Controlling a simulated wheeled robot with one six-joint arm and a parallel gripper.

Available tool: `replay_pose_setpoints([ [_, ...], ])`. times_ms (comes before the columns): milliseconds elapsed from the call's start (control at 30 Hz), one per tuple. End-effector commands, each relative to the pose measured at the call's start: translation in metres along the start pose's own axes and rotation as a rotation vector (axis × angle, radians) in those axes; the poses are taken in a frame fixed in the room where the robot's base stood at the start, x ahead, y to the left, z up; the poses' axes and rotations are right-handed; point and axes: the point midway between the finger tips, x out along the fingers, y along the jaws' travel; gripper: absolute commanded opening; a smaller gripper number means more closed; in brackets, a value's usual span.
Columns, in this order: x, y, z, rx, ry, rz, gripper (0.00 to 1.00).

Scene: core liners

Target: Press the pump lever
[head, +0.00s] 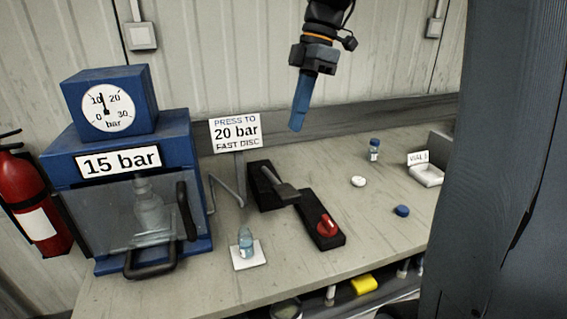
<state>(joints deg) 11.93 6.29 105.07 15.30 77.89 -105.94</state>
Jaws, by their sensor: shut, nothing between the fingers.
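The pump is a long black block (258,180) on the bench in the head view. Its dark grey lever (285,192) sticks out to the right, ending in a flat paddle tilted over the block. My gripper (297,127) hangs in the air above the pump, fingers pointing down, shut and empty. It is clear of the lever. The blue press (90,150) at left has a dial gauge (107,107) with its needle between 10 and 20, and a display reading 15 bar (118,161). A sign (236,132) reads "PRESS TO 20 bar FAST DISC".
A red knob (327,226) sits on a black block beside the lever. A small bottle (246,242) stands on a white pad in front. A vial (374,150), white cap (358,181), blue cap (402,211) and white tray (427,176) are at right.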

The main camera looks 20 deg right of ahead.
Motion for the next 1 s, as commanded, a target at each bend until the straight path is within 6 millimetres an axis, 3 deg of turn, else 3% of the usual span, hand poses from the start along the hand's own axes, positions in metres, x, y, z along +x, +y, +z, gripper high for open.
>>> replay_pose_setpoints([
  [467,0.001,0.000,0.000,-0.021,0.004,-0.003,0.00],
  [667,0.026,-0.002,-0.001,-0.021,0.004,-0.007,0.00],
  [1000,0.093,-0.002,-0.001,-0.021,0.004,-0.006,0.00],
])
